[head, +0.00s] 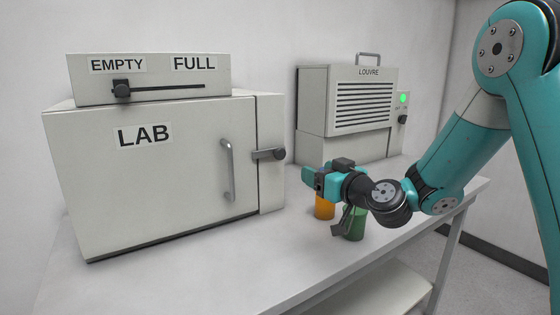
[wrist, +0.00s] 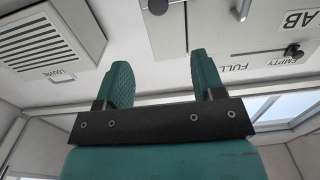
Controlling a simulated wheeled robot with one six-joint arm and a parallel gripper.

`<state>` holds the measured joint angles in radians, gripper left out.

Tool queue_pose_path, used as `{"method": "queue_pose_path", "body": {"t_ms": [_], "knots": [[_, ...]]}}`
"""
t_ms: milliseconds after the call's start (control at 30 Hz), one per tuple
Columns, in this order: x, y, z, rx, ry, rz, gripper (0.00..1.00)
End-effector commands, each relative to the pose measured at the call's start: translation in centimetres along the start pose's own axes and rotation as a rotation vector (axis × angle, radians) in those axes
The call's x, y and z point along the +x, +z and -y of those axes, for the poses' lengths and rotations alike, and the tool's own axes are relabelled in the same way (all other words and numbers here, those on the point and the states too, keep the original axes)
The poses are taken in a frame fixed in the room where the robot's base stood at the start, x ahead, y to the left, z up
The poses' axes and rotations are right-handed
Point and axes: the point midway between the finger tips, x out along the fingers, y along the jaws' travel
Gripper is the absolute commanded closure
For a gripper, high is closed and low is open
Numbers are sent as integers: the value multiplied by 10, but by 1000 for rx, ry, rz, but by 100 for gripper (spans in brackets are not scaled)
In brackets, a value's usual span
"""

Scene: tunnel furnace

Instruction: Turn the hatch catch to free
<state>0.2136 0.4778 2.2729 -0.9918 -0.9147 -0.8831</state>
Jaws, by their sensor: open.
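The catch (head: 268,154) is a short grey bar with a dark round knob, lying about level across the seam between the LAB box door and its right side panel. Its knob also shows at the top edge of the wrist view (wrist: 158,5), beyond my fingers. The LAB box (head: 150,180) has a closed front with an upright grey handle (head: 228,170). My gripper (head: 312,177) is right of the catch and apart from it, above the bench. In the wrist view its two teal fingers (wrist: 162,78) are spread with nothing between them.
An orange container (head: 324,208) and a green one (head: 354,224) stand on the bench below my gripper. A louvred box (head: 362,108) with a green light stands behind. A slider (head: 121,89) on top of the LAB box sits at EMPTY. The bench front (head: 230,270) is clear.

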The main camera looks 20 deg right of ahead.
Motion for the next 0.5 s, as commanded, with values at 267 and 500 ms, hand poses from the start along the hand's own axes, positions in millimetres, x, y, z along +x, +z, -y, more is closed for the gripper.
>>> {"method": "queue_pose_path", "body": {"t_ms": [267, 500], "knots": [[41, -8, -2, -3, 6, -7, 38], [97, -7, -1, -4, 5, -8, 38]]}}
